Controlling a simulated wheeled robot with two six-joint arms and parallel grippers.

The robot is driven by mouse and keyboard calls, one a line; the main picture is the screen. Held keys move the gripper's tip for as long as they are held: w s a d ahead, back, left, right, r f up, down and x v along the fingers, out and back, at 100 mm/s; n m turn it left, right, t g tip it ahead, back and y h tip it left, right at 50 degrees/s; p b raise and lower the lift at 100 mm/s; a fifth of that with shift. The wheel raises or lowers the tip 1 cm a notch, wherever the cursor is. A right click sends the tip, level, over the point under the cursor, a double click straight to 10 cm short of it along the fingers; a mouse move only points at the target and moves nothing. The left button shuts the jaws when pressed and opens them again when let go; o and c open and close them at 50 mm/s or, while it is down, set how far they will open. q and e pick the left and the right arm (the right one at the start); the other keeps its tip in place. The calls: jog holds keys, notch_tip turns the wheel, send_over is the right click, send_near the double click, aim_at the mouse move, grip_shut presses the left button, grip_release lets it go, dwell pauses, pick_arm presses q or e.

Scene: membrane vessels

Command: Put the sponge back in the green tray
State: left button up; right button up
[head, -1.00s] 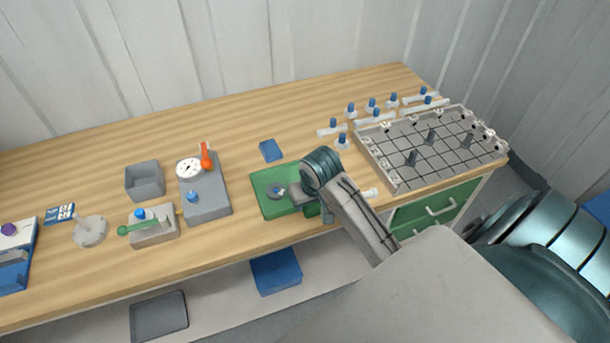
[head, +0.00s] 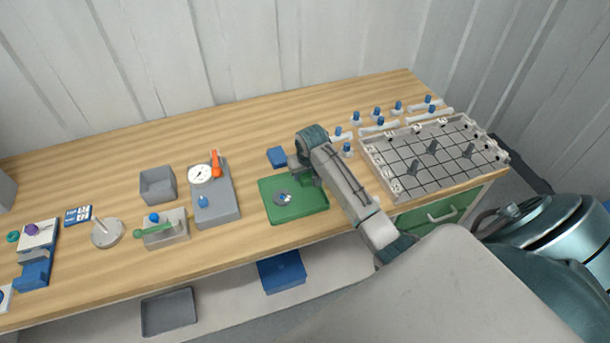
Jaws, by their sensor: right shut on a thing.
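The sponge (head: 277,156) is a small blue block at the back edge of the green tray, apart from it, on the wooden bench top. The green tray (head: 272,212) lies flat near the front of the bench and holds a small grey disc with a blue centre (head: 283,198). My right gripper (head: 292,164) reaches in from the right, over the back right of the tray, and is shut on the near right end of the sponge. The fingertips are small and partly hidden by the wrist. My left gripper is out of view.
Left of the tray stand a grey block with a dial gauge (head: 200,174) and an orange-handled part (head: 216,164), and a grey open box (head: 158,185). At the right are a gridded grey rack (head: 405,170) and several white tubes with blue caps. The bench behind the sponge is clear.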

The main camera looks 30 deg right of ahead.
aim_at(308, 180)
jog(key=shift+s+f+p, duration=0.1)
jog(key=shift+f+p, duration=0.2)
jog(key=shift+f, duration=0.8)
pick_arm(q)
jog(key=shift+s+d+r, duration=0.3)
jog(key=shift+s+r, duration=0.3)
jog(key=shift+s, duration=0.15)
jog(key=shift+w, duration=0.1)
pick_arm(e)
jog(key=shift+f, duration=0.15)
jog(key=o, duration=0.7)
jog(key=shift+c, duration=0.2)
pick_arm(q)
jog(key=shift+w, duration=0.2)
pick_arm(e)
jog(key=b+v, duration=0.2)
jog(key=v, duration=0.8)
jog(key=shift+r+b, duration=0.35)
jog(key=shift+r, duration=0.05)
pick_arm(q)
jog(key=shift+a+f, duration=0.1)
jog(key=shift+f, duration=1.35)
pick_arm(e)
jog(key=shift+s+r, duration=0.25)
jog(key=shift+r, duration=0.45)
